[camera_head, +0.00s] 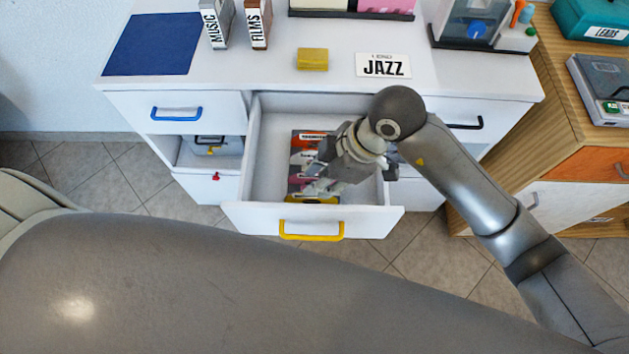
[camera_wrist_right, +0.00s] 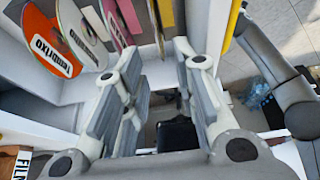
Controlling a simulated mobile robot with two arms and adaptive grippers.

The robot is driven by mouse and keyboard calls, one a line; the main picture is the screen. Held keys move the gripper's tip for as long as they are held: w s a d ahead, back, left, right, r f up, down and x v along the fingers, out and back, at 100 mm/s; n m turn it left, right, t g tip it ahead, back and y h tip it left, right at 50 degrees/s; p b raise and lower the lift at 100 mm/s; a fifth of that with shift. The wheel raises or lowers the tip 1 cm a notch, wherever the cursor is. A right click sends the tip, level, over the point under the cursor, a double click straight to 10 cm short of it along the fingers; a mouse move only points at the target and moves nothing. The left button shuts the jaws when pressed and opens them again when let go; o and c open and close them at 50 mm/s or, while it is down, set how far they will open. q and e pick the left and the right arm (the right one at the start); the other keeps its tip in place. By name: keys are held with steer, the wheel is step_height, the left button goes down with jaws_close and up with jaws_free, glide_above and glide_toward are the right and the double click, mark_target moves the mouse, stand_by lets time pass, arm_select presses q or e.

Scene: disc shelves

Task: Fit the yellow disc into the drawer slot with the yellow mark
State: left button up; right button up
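The drawer (camera_head: 367,219) with a yellow handle (camera_head: 311,231) is pulled open, with discs standing in a row inside. In the right wrist view, an orange-and-white disc (camera_wrist_right: 52,40) and a pale disc (camera_wrist_right: 82,35) stand in the row, with pink pieces (camera_wrist_right: 112,22) beside them. A narrow yellow piece (camera_wrist_right: 166,13) shows further along; I cannot tell whether it is the yellow disc or the mark. My right gripper (camera_head: 322,182) is over the drawer's front part, also seen in the wrist view (camera_wrist_right: 158,58). My left gripper is out of view.
On the white cabinet top lie a yellow block (camera_head: 312,59), a JAZZ card (camera_head: 383,66) and a blue mat (camera_head: 153,43). MUSIC (camera_head: 215,24) and FILMS (camera_head: 257,23) holders stand behind. A wooden cabinet (camera_head: 545,140) is at right. Tiled floor lies in front.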

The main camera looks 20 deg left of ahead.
steer(key=v, duration=0.8)
steer(key=shift+r, duration=0.15)
